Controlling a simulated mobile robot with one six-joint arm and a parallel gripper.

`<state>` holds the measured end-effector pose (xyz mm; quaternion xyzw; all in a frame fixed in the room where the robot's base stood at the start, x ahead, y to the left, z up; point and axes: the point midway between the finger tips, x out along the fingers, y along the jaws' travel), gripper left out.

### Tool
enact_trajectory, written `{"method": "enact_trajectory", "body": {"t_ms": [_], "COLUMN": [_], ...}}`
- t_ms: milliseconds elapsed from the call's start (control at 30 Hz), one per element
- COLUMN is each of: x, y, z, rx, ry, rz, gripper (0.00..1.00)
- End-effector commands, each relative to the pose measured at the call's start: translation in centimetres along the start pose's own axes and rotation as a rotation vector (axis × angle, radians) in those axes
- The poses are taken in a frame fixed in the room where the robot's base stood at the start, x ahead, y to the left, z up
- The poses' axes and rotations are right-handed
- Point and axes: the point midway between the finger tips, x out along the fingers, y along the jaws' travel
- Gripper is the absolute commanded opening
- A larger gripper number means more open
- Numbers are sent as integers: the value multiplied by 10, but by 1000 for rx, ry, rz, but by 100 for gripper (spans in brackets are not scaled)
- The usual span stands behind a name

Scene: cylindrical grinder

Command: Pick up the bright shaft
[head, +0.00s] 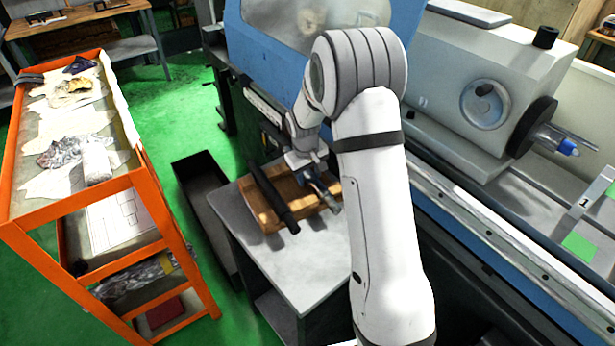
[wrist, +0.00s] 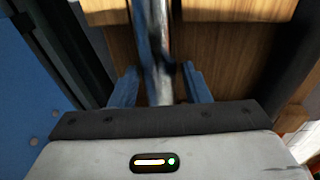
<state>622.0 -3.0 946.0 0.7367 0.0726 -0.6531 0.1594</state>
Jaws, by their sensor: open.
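The bright shaft (head: 333,203) is a shiny metal bar lying across a wooden holder (head: 262,214) on a small grey table. In the wrist view the bright shaft (wrist: 153,45) runs up the middle, with the wood of the holder (wrist: 225,65) beneath it. My gripper (head: 315,178) is over the holder at the shaft. In the wrist view my gripper (wrist: 160,78) is open, with one blue finger on each side of the shaft. I see gaps between the fingers and the shaft. Part of the shaft is hidden by my gripper in the head view.
A dark shaft (head: 271,200) lies in the same holder, left of the bright one. The grey table (head: 312,262) is bare in front. An orange-framed cart (head: 180,235) stands left, with a dark bin (head: 205,190) between. The blue-and-grey grinder (head: 460,75) stands behind and right.

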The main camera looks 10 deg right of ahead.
Motion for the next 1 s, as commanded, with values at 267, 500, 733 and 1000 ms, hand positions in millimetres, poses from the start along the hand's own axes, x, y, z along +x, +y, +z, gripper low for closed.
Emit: {"method": "enact_trajectory", "body": {"t_ms": [267, 500, 733, 1000], "x": [0, 0, 0, -5], "y": [0, 0, 0, 2], "z": [0, 0, 0, -2], "rx": [1, 1, 0, 1], "ry": [0, 0, 0, 8], "rz": [0, 0, 0, 2], "gripper": [30, 10, 0, 0]}}
